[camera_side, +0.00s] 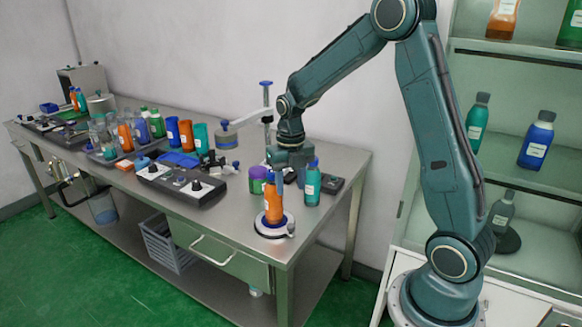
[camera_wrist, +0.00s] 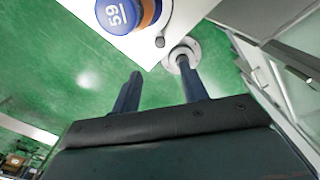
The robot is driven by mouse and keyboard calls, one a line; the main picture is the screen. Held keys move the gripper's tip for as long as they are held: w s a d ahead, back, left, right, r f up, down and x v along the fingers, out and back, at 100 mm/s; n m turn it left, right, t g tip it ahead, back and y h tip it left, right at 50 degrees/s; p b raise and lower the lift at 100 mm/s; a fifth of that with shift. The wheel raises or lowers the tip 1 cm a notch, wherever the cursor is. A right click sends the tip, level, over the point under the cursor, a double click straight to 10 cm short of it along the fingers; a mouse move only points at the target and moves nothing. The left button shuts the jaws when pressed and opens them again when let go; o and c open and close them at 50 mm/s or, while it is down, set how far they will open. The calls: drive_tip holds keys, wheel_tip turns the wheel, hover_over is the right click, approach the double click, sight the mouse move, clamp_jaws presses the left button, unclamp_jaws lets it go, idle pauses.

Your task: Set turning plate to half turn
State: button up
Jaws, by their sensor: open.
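The turning plate (camera_side: 262,232) is a small round white disc with a dark ring at the table's front right corner. An orange bottle (camera_side: 273,205) with a pale label stands upright on it. A small peg (camera_side: 291,229) shows at the plate's right side; a dark peg (camera_wrist: 160,42) also shows near the table corner in the wrist view. The bottle's round blue top (camera_wrist: 118,14) reads 59 there. My gripper (camera_side: 290,187) is open, pointing down just above and beside the bottle. Its fingers (camera_wrist: 159,67) appear apart with nothing between them. The plate itself is mostly out of the wrist view.
A teal bottle (camera_side: 312,187) and a purple-green jar (camera_side: 258,179) stand close behind the plate. A control box with knobs (camera_side: 182,184) lies to the left. Several bottles crowd the table's left half. A shelf cabinet (camera_side: 520,110) stands right.

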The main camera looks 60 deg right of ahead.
drive_tip(key=shift+r, duration=0.3)
drive_tip(key=shift+c, duration=0.4)
drive_tip(key=shift+a, duration=0.1)
drive_tip(key=c, duration=0.7)
drive_tip(key=shift+a+f+m, duration=0.1)
drive_tip(key=shift+a+m, duration=0.05)
drive_tip(key=shift+m, duration=0.15)
clamp_jaws()
drive_tip(key=a+f+m+h, duration=0.2)
drive_tip(key=a+f+m, duration=0.1)
drive_tip(key=a+m, duration=0.6)
drive_tip(key=m, duration=0.2)
drive_tip(key=shift+w+a+f+m+h, duration=0.15)
drive_tip(key=shift+w+m+h, duration=0.15)
drive_tip(key=shift+h, duration=0.1)
